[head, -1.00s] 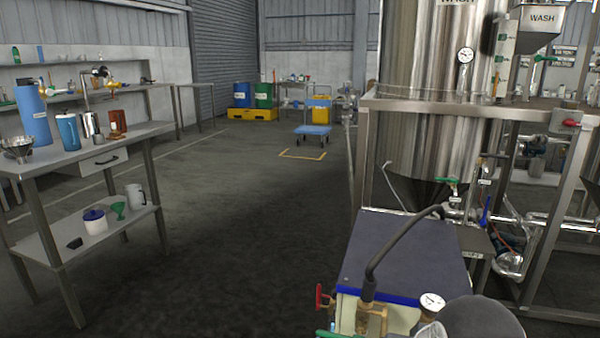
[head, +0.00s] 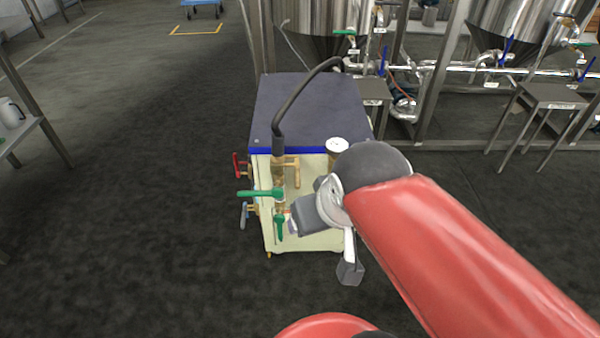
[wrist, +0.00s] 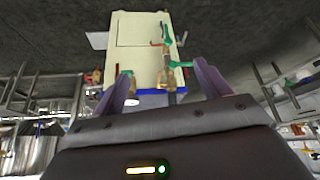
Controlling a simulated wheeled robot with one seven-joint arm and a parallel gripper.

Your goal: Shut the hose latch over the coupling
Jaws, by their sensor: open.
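A black hose (head: 308,88) arches from the pipework and comes down to a brass fitting (head: 280,172) on the front of a cream cabinet (head: 322,238), seemingly its coupling. One green lever (head: 260,193) juts left from the fitting and another green lever (head: 279,226) hangs below it. I cannot tell which part is the latch, or how it stands. In the wrist view the brass fitting (wrist: 168,80) and green parts (wrist: 180,64) lie beyond the fingers. My gripper (wrist: 163,68) is open with nothing between its fingers. In the head view my wrist partly hides the cabinet front.
Steel tanks (head: 312,25) and pipes stand behind, with a small steel table (head: 550,96) at right.

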